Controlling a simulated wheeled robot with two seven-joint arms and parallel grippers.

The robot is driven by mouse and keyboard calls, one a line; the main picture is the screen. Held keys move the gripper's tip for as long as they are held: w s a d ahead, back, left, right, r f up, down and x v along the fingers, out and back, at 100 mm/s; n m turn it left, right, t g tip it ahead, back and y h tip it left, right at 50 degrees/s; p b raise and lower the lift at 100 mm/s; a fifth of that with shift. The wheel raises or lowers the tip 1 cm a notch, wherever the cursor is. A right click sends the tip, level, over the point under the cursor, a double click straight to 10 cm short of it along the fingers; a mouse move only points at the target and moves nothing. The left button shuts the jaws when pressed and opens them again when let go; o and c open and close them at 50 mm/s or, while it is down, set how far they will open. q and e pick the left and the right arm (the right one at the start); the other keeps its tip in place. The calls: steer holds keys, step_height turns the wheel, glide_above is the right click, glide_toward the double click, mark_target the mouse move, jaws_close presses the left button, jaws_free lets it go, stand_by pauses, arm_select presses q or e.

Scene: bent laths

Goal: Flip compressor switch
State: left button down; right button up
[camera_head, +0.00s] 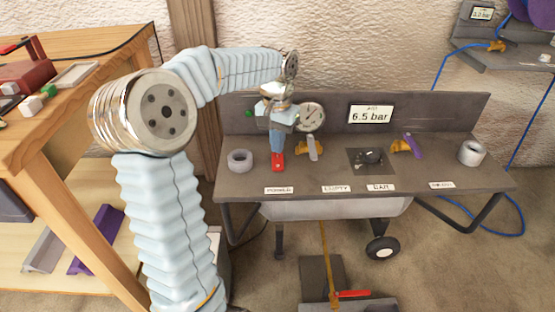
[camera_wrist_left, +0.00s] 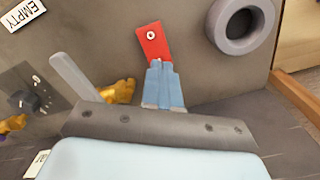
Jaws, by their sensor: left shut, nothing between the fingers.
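The red compressor switch (camera_head: 278,162) sits on the grey panel behind a white label that appears to read POWER (camera_head: 279,190). It also shows in the left wrist view (camera_wrist_left: 152,38) as a red lever with a pale screw. My left gripper (camera_head: 277,149) is over the switch, its blue fingers pointing down. The fingers are shut together with nothing between them. In the left wrist view the fingertips (camera_wrist_left: 160,64) overlap the lower end of the red lever; I cannot tell whether they touch it. The right gripper is not in view.
A brass valve with a grey lever (camera_head: 312,149) stands close right of my fingers. A grey ring (camera_head: 240,160) lies to the left. A black knob (camera_head: 370,157), a purple-levered valve (camera_head: 413,147) and another ring (camera_head: 472,153) are further right. The display (camera_head: 370,114) reads 6.5 bar.

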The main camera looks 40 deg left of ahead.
mark_target(277, 156)
arm_select(q)
steer(key=shift+f+b, duration=0.65)
steer(key=shift+f, duration=0.35)
stand_by(0.8)
step_height(277, 156, up, 5)
steer(key=p, duration=0.4)
steer(key=shift+p, duration=0.35)
steer(key=shift+r+p, duration=0.6)
steer(key=shift+r, duration=0.45)
